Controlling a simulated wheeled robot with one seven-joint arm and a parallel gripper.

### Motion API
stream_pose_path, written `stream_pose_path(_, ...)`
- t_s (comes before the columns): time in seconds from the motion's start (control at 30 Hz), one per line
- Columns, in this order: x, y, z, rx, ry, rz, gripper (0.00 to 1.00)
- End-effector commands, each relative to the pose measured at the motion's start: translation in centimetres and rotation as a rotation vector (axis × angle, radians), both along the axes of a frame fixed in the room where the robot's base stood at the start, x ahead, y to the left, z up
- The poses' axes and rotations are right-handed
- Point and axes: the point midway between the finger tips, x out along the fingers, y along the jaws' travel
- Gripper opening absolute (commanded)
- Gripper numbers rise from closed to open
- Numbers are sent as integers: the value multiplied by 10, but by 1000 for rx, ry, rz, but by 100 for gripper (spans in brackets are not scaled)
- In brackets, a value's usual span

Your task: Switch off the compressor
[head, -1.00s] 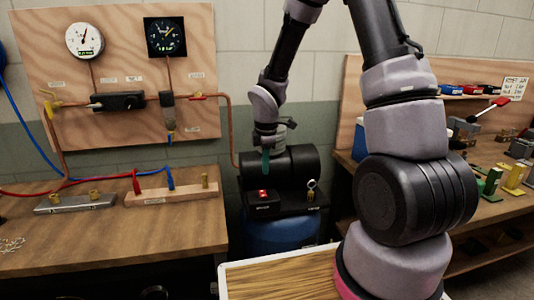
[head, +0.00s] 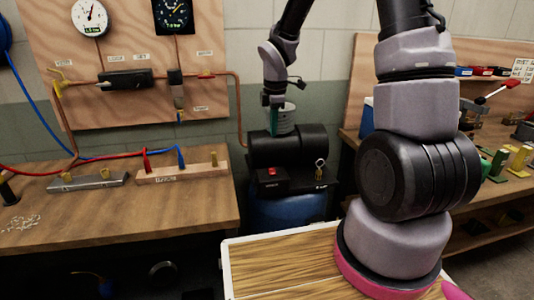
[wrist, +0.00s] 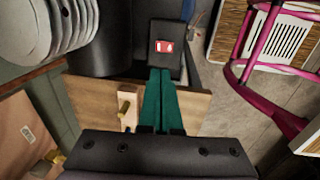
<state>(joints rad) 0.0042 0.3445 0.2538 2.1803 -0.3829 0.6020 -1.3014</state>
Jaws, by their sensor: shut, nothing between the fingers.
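The compressor (head: 288,146) stands on the floor between the benches, with a black motor body above a blue tank (head: 285,213). A black switch box (head: 272,184) on its front carries a red rocker switch (head: 271,171). In the wrist view the rocker (wrist: 165,47) shows I and O marks and appears red; its tilt is hard to tell. My gripper (head: 273,133) is above the switch box, apart from it. In the wrist view my gripper's green fingers (wrist: 160,72) are together and empty, pointing toward the box.
A brass ring-topped fitting (head: 320,168) stands right of the switch box. The left bench (head: 120,210) holds hoses and manifolds under a plywood gauge panel (head: 130,50). A right bench carries tools and parts. My wooden-topped base fills the lower foreground.

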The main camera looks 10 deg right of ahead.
Motion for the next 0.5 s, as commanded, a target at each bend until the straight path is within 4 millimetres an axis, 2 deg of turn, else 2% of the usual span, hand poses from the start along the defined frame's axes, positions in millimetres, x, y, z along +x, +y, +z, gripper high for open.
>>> stream_pose_path(0.33, 1, -1, -2, 0, 0, 1, 0)
stream_pose_path(0.5, 2, -1, -22, 0, 4, 1, 0)
